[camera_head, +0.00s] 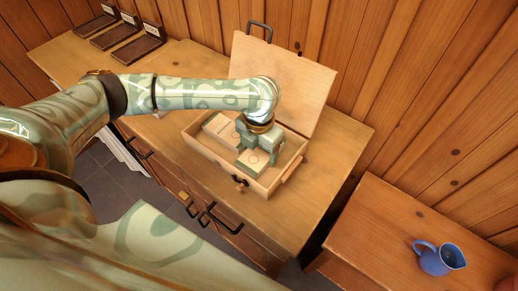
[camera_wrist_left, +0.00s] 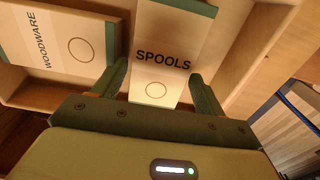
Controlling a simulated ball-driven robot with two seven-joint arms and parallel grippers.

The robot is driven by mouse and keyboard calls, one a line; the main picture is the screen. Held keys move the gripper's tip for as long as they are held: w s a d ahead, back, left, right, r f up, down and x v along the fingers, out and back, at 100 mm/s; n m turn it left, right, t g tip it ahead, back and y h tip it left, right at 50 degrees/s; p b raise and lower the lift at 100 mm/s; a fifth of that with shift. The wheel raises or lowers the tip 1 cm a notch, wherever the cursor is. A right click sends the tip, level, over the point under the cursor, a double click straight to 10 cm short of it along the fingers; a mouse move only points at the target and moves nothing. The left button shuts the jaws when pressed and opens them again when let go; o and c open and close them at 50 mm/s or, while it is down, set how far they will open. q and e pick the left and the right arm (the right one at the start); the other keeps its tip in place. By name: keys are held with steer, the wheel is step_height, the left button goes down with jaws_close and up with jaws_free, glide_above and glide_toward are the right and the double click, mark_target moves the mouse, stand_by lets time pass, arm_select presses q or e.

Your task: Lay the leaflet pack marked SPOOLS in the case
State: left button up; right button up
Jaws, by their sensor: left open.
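The open wooden case (camera_head: 204,148) stands on the cabinet with its lid (camera_head: 285,80) raised. The SPOOLS leaflet pack (camera_wrist_left: 168,58), cream with a green edge and a circle, is inside the case; in the head view the pack (camera_head: 250,164) shows near the front wall. A second pack marked WOODWARE (camera_wrist_left: 68,48) lies to its left, and it also shows in the head view (camera_head: 220,129). My left gripper (camera_head: 252,147) is over the case, open, and its fingers (camera_wrist_left: 160,92) stand on either side of the SPOOLS pack's near end. My right gripper is out of view.
Several dark trays or frames with labels (camera_head: 137,50) lie at the cabinet's far left. A blue jug (camera_head: 436,259) stands on a separate wooden surface (camera_head: 385,225) at the lower right. The cabinet top (camera_head: 335,135) right of the case is clear. A wood-plank wall rises behind.

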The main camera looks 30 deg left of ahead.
mark_target(259, 153)
arm_select(q)
step_height(259, 153, up, 12)
steer(key=p, duration=0.4)
steer(key=shift+f, duration=0.2)
stand_by(0.8)
